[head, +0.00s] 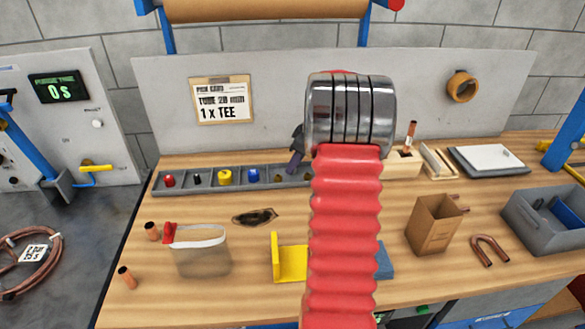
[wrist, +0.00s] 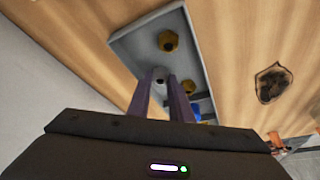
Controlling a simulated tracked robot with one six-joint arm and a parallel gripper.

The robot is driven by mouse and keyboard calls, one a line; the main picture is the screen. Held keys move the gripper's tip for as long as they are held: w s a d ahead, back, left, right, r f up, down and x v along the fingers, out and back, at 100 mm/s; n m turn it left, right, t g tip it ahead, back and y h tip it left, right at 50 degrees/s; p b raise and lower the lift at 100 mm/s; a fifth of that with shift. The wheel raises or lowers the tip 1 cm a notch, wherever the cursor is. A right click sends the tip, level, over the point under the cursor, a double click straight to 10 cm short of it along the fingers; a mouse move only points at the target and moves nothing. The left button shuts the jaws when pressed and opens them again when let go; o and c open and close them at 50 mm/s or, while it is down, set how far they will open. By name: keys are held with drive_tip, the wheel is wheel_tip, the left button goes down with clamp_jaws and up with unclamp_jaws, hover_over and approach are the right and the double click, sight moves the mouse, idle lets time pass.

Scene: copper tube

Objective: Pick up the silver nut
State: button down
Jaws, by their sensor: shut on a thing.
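My gripper (wrist: 160,84) shows in the wrist view with its two dark purple fingers reaching down at the grey compartment tray (wrist: 128,43). The fingers are shut on the silver nut (wrist: 160,75), a small grey piece with a dark hole between the fingertips. In the head view my gripper (head: 292,168) is at the right part of the tray (head: 210,187), mostly behind my red arm. The silver nut is hidden in that view. I cannot tell whether the nut touches the tray floor.
A brass nut (wrist: 168,41) lies beside the fingers in the tray. Red, yellow (head: 225,177) and blue (head: 253,175) pieces sit in other compartments. A clear bag (head: 200,255), a yellow bracket (head: 290,265) and a cardboard box (head: 435,225) stand on the bench.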

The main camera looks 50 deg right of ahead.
wheel_tip(320, 180, up, 18)
drive_tip(key=shift+f, duration=0.25)
idle(0.7)
